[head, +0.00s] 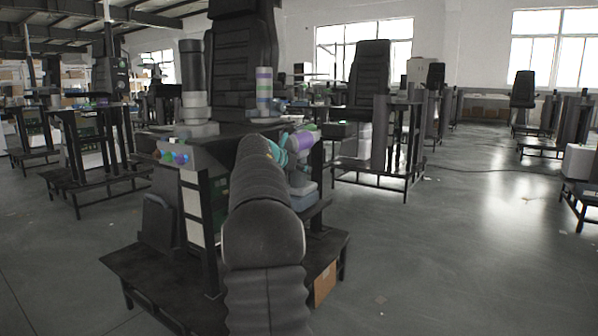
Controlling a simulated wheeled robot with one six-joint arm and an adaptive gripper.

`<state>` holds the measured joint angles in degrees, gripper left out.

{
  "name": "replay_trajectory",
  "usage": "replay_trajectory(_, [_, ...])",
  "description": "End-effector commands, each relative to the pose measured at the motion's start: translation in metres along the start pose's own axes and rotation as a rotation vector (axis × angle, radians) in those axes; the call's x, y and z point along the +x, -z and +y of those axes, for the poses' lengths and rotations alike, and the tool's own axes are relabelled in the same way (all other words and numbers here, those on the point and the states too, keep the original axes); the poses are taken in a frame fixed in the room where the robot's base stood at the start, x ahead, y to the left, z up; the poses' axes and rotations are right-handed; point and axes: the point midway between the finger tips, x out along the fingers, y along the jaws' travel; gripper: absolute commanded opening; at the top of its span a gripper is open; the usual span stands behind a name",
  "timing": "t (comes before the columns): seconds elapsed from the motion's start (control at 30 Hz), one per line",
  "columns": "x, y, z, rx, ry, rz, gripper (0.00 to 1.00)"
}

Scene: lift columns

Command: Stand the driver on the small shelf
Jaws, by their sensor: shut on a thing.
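The driver (304,140) seems to be the purple and teal piece just right of my arm's far end, on the right side of the dark workstation. Its left side is hidden behind my arm. My gripper (279,150) shows only as a small teal part past the end of my arm, and it is shut on the driver. The fingertips cannot be made out. A small dark shelf (318,209) juts from the station's right side, below the driver. A pale grey-blue block (303,192) shows between them; I cannot tell whether it belongs to the driver or touches the shelf.
The station top carries a dark cylinder (191,66) on a grey base, a striped cylinder (263,92) and a tall black column (243,50). A control box with coloured buttons (174,156) is at its left. A low dark platform (160,280) surrounds its foot.

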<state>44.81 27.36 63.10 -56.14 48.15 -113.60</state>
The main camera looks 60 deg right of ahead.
Motion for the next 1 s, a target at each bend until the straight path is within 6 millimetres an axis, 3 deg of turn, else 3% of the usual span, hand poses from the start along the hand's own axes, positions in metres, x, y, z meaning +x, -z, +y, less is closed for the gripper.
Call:
replay_trajectory(0.17, [0.000,0.000,0.000,0.002,-0.001,-0.003,0.00])
replay_trajectory(0.2, [0.001,0.003,0.000,0.000,0.000,0.001,0.51])
replay_trajectory(0.27, [0.001,0.003,0.000,0.000,0.000,0.001,0.66])
replay_trajectory(0.67, [-0.003,-0.001,0.000,-0.001,-0.001,0.000,0.66])
replay_trajectory(1.0, [-0.061,-0.002,0.001,-0.001,-0.002,0.000,0.66])
